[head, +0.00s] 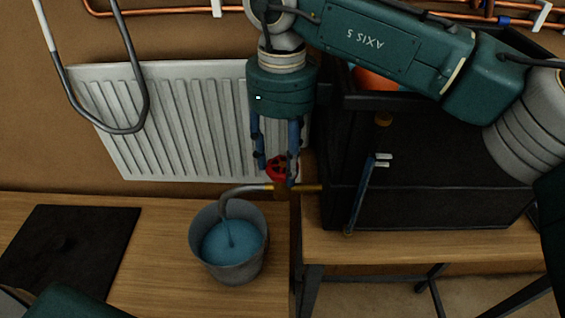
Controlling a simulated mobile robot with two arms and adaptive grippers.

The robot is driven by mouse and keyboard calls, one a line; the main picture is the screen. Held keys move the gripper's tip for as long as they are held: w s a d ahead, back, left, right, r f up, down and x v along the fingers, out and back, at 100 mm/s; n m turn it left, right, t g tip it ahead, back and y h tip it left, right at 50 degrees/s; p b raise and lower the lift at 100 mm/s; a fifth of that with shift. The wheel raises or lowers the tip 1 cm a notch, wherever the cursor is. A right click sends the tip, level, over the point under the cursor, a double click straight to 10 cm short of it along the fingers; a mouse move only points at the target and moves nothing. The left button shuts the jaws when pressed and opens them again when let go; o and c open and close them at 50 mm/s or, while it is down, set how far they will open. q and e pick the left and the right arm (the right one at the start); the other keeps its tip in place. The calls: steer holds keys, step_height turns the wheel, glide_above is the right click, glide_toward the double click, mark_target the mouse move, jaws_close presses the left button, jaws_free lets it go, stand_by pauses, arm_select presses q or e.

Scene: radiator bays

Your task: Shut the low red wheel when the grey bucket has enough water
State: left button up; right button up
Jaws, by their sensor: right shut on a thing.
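The red wheel (280,169) sits on a brass pipe that ends in a grey curved spout (236,190). My right gripper (277,178) points down over the wheel, its blue fingers shut on it and hiding its sides. The grey bucket (258,259) stands upright on the wooden surface under the spout. A thin stream falls from the spout into blue water (233,243) in the bucket. The water surface is below the rim; the exact level is hard to judge from this angle. My left gripper is not in view.
A white radiator (190,125) is on the wall behind. A black cabinet (430,200) with a blue-handled bar (360,200) stands right of the wheel. A dark flat plate (60,250) lies left of the bucket. A grey bent tube (140,75) hangs upper left.

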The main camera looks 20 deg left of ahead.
mark_target(282, 165)
steer(key=shift+w+r+n, duration=0.1)
steer(key=shift+r+n, duration=0.05)
steer(key=shift+n, duration=0.65)
steer(key=o, duration=1.1)
steer(key=shift+o, duration=0.2)
step_height(282, 165, up, 12)
